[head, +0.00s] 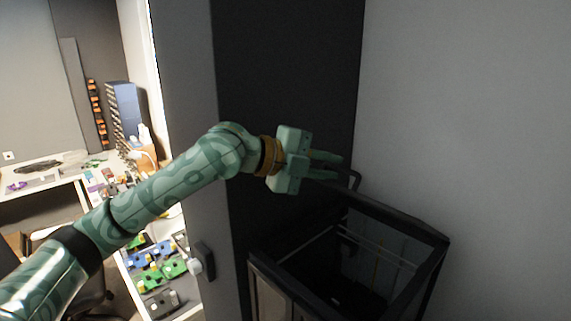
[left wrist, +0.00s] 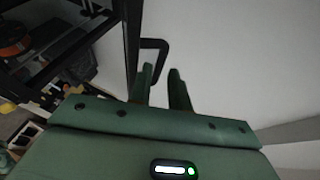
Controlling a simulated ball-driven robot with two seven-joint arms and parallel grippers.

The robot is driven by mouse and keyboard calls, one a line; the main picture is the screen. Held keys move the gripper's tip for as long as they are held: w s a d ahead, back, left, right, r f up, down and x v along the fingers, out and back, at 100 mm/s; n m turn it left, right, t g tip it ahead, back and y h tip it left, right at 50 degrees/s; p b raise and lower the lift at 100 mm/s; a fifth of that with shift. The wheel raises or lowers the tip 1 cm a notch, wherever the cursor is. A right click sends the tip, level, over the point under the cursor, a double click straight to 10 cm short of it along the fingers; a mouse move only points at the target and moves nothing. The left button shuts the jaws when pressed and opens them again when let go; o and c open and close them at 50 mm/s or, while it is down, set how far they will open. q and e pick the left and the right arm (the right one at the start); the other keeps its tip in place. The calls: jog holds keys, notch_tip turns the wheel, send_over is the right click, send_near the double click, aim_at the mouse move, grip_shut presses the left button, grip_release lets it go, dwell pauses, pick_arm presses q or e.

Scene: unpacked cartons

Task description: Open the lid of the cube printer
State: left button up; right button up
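The cube printer (head: 403,225) is a black-framed box at the lower right of the head view. Its dark interior and thin rods show through the top; I cannot tell whether a clear lid covers it. A black loop handle (head: 355,179) sticks up at its far left corner. My left gripper (head: 334,166), green, is beside this handle, with its fingertips pointing right. My right gripper is in neither view.
A tall dark panel (head: 285,70) stands behind my left arm, and a plain grey wall (head: 480,110) is at right. At left, a cluttered white bench (head: 150,300) holds green and blue parts.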

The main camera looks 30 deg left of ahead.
pick_arm(q)
jog(key=b+v, duration=0.3)
jog(key=v, duration=0.9)
jog(key=shift+s, duration=0.2)
jog(key=shift+a, duration=0.1)
